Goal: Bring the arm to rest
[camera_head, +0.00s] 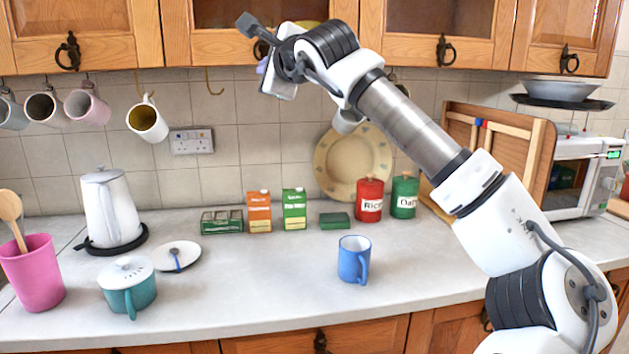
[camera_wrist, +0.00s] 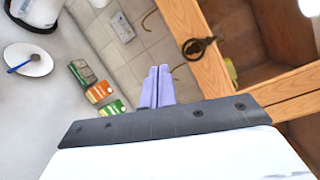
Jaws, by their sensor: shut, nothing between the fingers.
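My arm reaches up from the lower right in the head view and bends over near the wall cupboards. The fingers point toward the tiled wall and the lower edge of the cupboards, and appear to touch nothing.
Wall cupboards (camera_head: 290,47) are close to my wrist. Mugs (camera_head: 147,121) hang beneath them at left. The counter (camera_head: 270,290) holds a blue mug (camera_head: 353,260), a white kettle (camera_head: 108,208), a teal pot (camera_head: 128,287), a pink utensil holder (camera_head: 36,275) and several packets and tins. Its middle front is clear.

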